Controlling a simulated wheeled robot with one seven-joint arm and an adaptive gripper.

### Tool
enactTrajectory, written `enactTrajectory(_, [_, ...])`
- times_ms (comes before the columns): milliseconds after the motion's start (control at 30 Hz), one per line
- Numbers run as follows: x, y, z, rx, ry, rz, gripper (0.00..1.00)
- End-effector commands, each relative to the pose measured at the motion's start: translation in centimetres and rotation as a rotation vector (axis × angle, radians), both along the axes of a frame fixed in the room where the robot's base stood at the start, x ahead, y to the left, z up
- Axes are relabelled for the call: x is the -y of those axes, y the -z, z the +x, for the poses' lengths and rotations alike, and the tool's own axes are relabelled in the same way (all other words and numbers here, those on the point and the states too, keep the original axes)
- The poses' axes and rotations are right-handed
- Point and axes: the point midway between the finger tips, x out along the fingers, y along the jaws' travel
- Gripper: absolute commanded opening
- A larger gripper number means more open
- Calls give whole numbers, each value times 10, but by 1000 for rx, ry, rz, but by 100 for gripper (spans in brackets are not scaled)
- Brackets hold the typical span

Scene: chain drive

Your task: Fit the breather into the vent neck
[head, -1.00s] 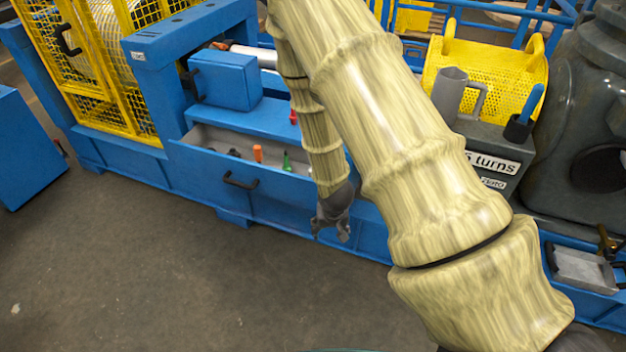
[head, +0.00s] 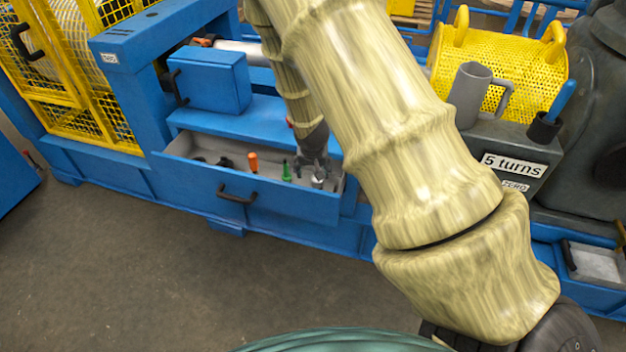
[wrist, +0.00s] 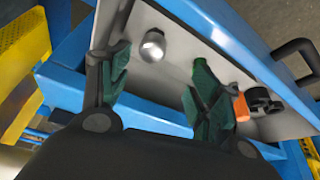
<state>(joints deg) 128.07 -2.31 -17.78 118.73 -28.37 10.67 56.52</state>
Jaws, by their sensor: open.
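A small silver dome-topped piece (wrist: 152,45), which looks like the breather, stands in the open drawer (head: 210,183). In the head view it shows at the drawer's right end (head: 319,180). My gripper (head: 316,162) is just above the drawer's right end, close to this piece. In the wrist view the two green-padded fingers of my gripper (wrist: 160,78) are spread wide, with the silver piece beyond them and nothing between the pads. I cannot pick out the vent neck; my arm covers part of the machine.
The drawer also holds an orange item (head: 253,162), a green item (head: 286,171) and a dark part (head: 225,162). A grey jug (head: 468,95) and a blue-handled tool in a black cup (head: 545,126) stand at right. The floor in front is clear.

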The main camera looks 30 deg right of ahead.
Motion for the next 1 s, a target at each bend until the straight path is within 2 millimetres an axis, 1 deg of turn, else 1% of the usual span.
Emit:
enactTrajectory(33, [4,8,0,-2,2,0,63])
enactTrajectory(200, [11,26,5,-1,7,0,63])
enactTrajectory(333, [13,35,8,-1,7,0,63])
enactTrajectory(567, [15,43,11,0,4,0,63])
enactTrajectory(900, [26,76,21,-2,2,-1,63])
enactTrajectory(1000, [28,82,23,0,2,0,63])
